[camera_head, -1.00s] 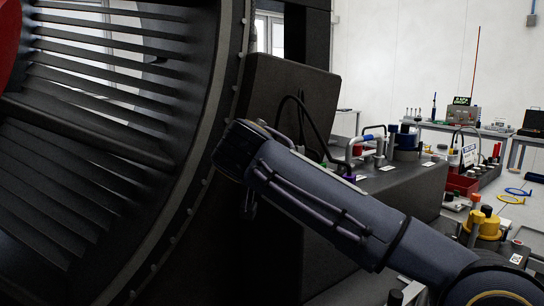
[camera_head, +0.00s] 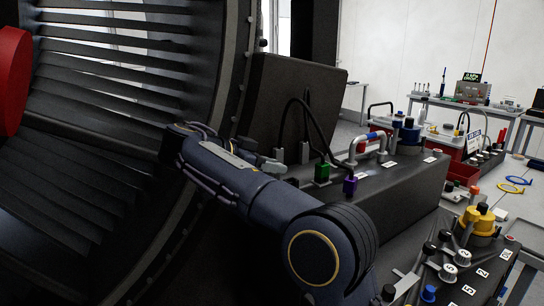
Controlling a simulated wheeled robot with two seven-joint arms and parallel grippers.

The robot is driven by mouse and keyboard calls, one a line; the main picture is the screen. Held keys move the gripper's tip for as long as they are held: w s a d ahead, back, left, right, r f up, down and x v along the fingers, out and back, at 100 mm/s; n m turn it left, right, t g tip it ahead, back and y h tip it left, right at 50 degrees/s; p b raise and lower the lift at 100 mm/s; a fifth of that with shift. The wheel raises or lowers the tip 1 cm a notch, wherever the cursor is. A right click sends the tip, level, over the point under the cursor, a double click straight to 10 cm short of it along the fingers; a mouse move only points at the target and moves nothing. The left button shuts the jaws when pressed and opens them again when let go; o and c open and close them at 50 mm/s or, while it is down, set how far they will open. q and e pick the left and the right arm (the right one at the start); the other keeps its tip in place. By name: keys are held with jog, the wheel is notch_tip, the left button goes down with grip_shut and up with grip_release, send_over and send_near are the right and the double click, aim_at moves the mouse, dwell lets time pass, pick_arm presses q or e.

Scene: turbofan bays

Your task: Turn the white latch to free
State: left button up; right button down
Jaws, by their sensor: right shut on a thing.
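My right arm comes in from the lower right, and its gripper (camera_head: 172,146) is at the far end, in front of the dark fan's slats (camera_head: 90,120). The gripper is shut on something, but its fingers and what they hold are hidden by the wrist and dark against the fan. I cannot make out the white latch. A small pale grey part (camera_head: 272,166) shows just behind my forearm; I cannot tell what it is. My left gripper is not in view.
A dark bench block (camera_head: 400,195) right of my arm carries a green connector (camera_head: 322,172), a purple connector (camera_head: 350,185) and a pale handle (camera_head: 372,141). A dark upright panel (camera_head: 290,95) stands behind. A yellow-topped part (camera_head: 482,218) is at the right.

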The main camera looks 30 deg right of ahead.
jog(key=shift+w+m+g+p, duration=0.1)
jog(key=shift+m+g+p, duration=0.3)
jog(key=shift+g, duration=0.1)
jog(key=c, duration=1.2)
grip_release()
jog(key=p+v, duration=0.2)
jog(key=v, duration=0.5)
jog(key=shift+a, duration=0.35)
jog(key=shift+r, duration=0.15)
